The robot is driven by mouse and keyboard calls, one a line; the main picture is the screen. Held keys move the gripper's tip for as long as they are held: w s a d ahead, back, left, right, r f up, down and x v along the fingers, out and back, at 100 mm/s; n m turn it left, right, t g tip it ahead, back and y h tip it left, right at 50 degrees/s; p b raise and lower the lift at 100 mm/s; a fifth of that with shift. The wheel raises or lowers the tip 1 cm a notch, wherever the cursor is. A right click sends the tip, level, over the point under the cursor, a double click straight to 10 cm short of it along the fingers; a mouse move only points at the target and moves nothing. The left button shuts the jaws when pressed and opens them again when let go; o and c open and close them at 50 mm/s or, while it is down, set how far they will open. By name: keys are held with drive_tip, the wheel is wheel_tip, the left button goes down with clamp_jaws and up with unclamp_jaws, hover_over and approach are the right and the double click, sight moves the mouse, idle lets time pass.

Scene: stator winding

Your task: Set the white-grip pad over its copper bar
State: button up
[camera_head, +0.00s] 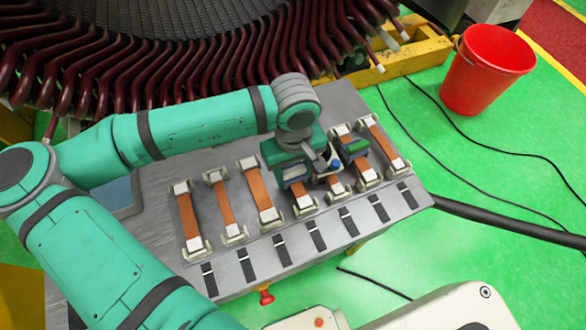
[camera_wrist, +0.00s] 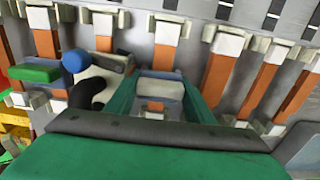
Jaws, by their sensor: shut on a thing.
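My gripper (camera_wrist: 158,98) is shut on the white-grip pad (camera_wrist: 160,88), a pale block with a blue-grey lower part between the two green fingers. In the wrist view the pad lines up with a copper bar (camera_wrist: 160,54), which shows above and below it. I cannot tell whether pad and bar touch. In the head view my gripper (camera_head: 296,164) is over the middle of the row, and the white-grip pad (camera_head: 294,174) shows partly below it. The bar's near end (camera_head: 303,205) shows there; its far end is hidden by my arm.
A pad with a blue knob and black curved part (camera_wrist: 75,62) sits close beside my gripper. A green-topped pad (camera_head: 356,147) is on a bar farther right. Other copper bars (camera_head: 226,205) with white end blocks lie bare on the grey table (camera_head: 160,170). Dark stator coils (camera_head: 180,50) stand behind.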

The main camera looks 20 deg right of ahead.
sight(293, 168)
drive_tip(key=o, duration=1.3)
drive_tip(key=shift+c, duration=0.2)
drive_tip(key=shift+r, duration=0.1)
wheel_tip(293, 168, up, 11)
drive_tip(key=shift+f, duration=0.15)
